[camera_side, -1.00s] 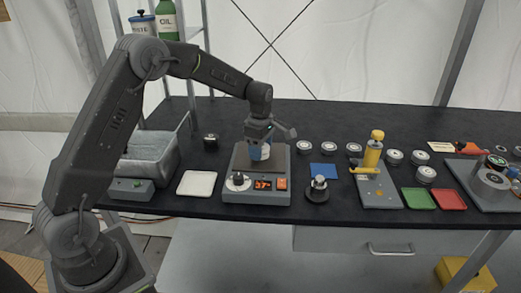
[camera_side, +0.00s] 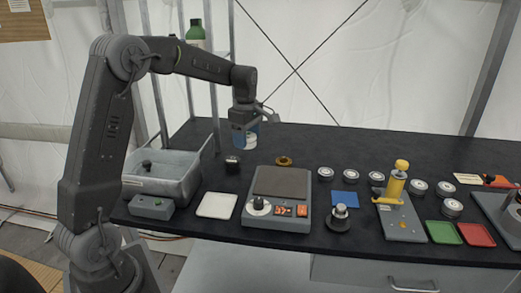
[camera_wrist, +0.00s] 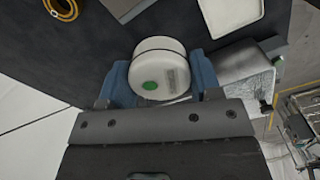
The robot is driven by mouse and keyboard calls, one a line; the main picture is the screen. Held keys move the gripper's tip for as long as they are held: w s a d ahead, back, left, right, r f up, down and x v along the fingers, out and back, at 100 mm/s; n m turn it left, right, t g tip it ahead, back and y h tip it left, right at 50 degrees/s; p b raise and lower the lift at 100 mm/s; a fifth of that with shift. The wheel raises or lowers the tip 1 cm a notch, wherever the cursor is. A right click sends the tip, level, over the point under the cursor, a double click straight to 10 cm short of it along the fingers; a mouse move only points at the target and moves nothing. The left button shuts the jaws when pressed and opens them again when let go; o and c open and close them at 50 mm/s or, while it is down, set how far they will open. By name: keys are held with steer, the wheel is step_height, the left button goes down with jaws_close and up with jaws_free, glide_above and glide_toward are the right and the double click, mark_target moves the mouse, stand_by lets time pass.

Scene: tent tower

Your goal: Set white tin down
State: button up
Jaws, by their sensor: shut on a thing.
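My gripper (camera_side: 245,125) is shut on the white tin (camera_wrist: 158,62). The tin sits between the blue fingers and has a green dot and a grey label on its top in the wrist view. In the side view the tin (camera_side: 246,141) shows white below the gripper, partly covered by the fingers, over the back left of the black table. I cannot tell whether its base touches the table.
The scale (camera_side: 277,205) has a bare plate. A grey basin (camera_side: 165,185) and white tray (camera_side: 217,205) are farther left. Table around the held tin looks clear.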

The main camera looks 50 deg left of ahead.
steer(key=shift+s+a+r, duration=0.1)
steer(key=shift+s+a, duration=0.15)
steer(key=shift+s, duration=0.2)
steer(key=s+d+f+n, duration=0.3)
steer(key=s+f+n, duration=0.1)
steer(key=s, duration=0.7)
glide_above(217, 205)
steer(key=shift+n, duration=0.3)
step_height(217, 205, down, 6)
steer(key=shift+d+f, duration=0.15)
steer(key=shift+f, duration=2.2)
steer(key=shift+f, duration=0.15)
steer(key=o, duration=1)
steer(key=shift+o, duration=0.2)
